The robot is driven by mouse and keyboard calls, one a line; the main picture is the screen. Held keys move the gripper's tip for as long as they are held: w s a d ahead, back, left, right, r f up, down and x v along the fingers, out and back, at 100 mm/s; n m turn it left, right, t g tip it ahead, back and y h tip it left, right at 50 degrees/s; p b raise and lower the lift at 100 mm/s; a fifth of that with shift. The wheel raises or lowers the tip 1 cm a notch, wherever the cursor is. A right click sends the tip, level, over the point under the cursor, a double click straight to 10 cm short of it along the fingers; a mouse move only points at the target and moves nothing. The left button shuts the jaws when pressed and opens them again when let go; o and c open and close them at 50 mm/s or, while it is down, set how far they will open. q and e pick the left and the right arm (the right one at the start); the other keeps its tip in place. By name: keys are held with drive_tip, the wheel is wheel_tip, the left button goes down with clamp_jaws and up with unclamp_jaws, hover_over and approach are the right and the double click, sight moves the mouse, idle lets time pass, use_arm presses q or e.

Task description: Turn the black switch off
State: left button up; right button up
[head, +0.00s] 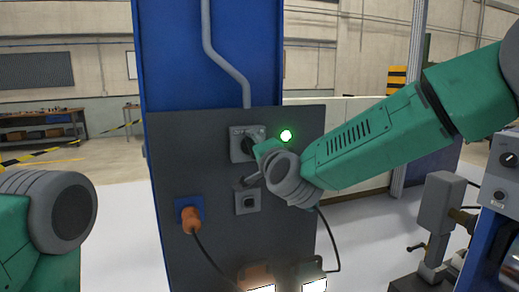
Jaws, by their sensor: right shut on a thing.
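The black switch (247,143) sits on a grey plate (236,146) on the dark panel, just left of a lit green lamp (286,135). My right gripper (254,149) reaches in from the right and is shut on the switch. Its fingers and wrist hide most of the switch, so its exact turn angle cannot be read. My left arm shows at the lower left, but its gripper is out of view.
The dark panel (170,165) is fixed to a blue column. An orange plug (191,218) with a black cable sits lower left, and a grey socket box (247,201) below the switch. Two lit lamps stand at the panel's foot. A grey machine part (438,205) stands at the right.

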drive_tip(key=n, duration=0.4)
drive_tip(key=shift+s+a+f, duration=0.15)
drive_tip(key=shift+a+f, duration=0.05)
drive_tip(key=shift+a, duration=0.15)
use_arm(q)
drive_tip(key=shift+r, duration=0.15)
use_arm(e)
drive_tip(key=shift+f+n, duration=0.15)
drive_tip(key=shift+n, duration=0.45)
use_arm(q)
drive_tip(key=shift+s+a, duration=0.1)
use_arm(e)
drive_tip(key=shift+f, duration=0.1)
drive_tip(key=o, duration=1.2)
drive_tip(key=shift+c, duration=0.2)
drive_tip(key=shift+a+r, duration=0.15)
drive_tip(key=shift+r, duration=0.05)
use_arm(q)
drive_tip(key=shift+a, duration=0.1)
use_arm(e)
drive_tip(key=v, duration=1.1)
drive_tip(key=shift+s, duration=0.2)
